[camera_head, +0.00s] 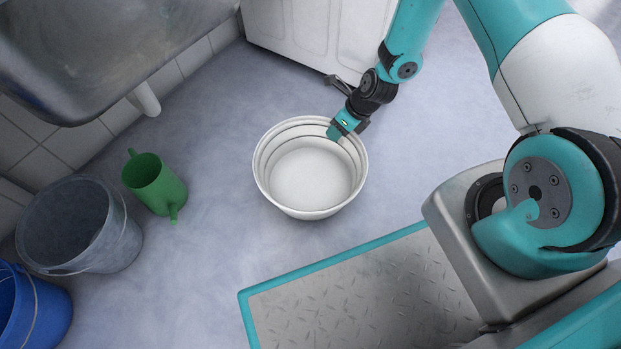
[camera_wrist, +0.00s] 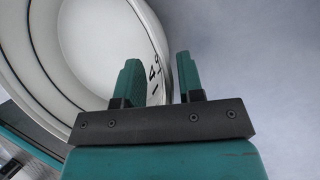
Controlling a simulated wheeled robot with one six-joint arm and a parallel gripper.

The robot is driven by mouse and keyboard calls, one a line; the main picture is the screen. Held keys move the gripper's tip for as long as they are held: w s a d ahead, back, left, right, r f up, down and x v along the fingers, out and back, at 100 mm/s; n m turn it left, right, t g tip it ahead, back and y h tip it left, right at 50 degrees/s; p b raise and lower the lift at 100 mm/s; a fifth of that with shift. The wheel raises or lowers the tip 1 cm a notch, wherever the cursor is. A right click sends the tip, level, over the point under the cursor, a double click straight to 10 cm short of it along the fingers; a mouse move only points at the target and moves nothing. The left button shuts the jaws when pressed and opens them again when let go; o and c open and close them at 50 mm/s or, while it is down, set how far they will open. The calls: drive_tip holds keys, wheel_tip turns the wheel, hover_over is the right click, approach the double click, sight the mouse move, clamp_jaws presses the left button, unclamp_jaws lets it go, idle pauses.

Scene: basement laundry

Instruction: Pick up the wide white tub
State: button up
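The wide white tub (camera_head: 309,180) stands upright on the floor in the head view, and it looks empty. In the wrist view the tub (camera_wrist: 95,40) fills the upper left, with dark lines and marks on its inner wall. My gripper (camera_head: 341,128) is at the tub's far right rim. In the wrist view my gripper (camera_wrist: 158,70) has its two teal fingers apart, one over the inside of the tub and one outside, with the rim in the gap between them. I cannot tell whether either finger touches the wall.
A metal sink (camera_head: 110,45) overhangs the upper left. A white appliance (camera_head: 320,35) stands behind the tub. The floor around the tub is clear.

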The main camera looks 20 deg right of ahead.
drive_tip(key=shift+w+f, duration=0.1)
drive_tip(key=shift+f, duration=0.1)
clamp_jaws()
drive_tip(key=shift+r, duration=0.1)
